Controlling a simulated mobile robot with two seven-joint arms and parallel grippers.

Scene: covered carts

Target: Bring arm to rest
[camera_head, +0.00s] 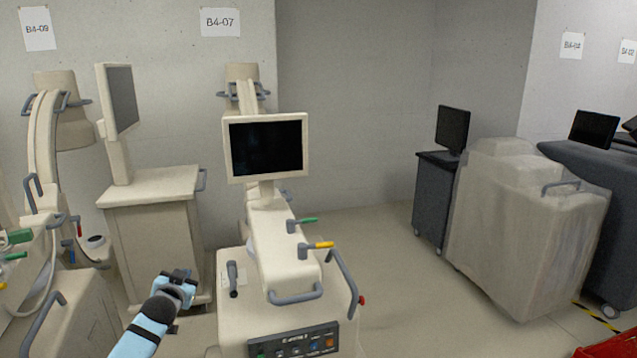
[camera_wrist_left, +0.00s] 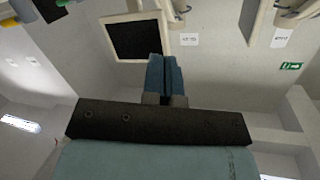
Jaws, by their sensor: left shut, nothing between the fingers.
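My left arm comes in from the bottom left of the head view. Its gripper (camera_head: 178,275) is raised in front of the machines, to the left of the central cream machine's base. In the left wrist view the gripper's two blue fingers (camera_wrist_left: 165,75) are together, with nothing between them. They appear in front of a wall and a dark monitor, and seem to touch nothing. My right arm and gripper are not in view.
A cream machine with a monitor (camera_head: 265,147) and coloured handles stands in the centre. A cream cart (camera_head: 155,230) is left of it. A covered cart (camera_head: 525,235) and dark carts stand right. Open floor (camera_head: 400,290) lies between. A red object (camera_head: 612,346) shows bottom right.

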